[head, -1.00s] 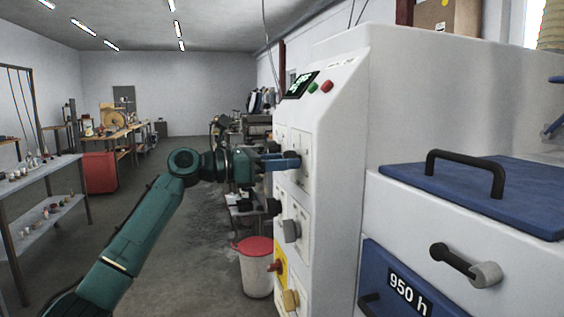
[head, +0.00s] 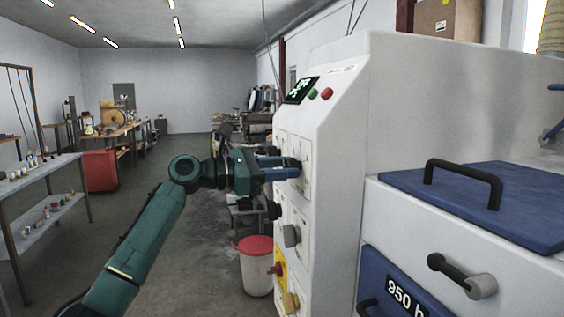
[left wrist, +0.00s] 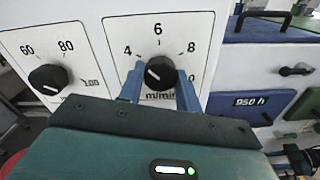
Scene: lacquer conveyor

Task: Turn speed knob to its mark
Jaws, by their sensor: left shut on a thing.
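The speed knob (left wrist: 161,72) is a black round knob with a white pointer line, on a white dial plate (left wrist: 188,30) marked 4, 6, 8 and m/min. Its pointer slants toward the upper left, on the side of the 4. My left gripper (left wrist: 158,78) is shut on the knob, one blue finger on each side. In the head view the left gripper (head: 287,167) reaches the machine's white front from the left, its fingers hiding most of the knob. I cannot make out the target mark.
A second black knob (left wrist: 48,77), on a dial with 60, 80 and 100, sits left of the speed knob. Below are a grey knob (head: 291,236) and a red knob (head: 275,269). A red-lidded bin (head: 257,270) stands on the floor beside the machine.

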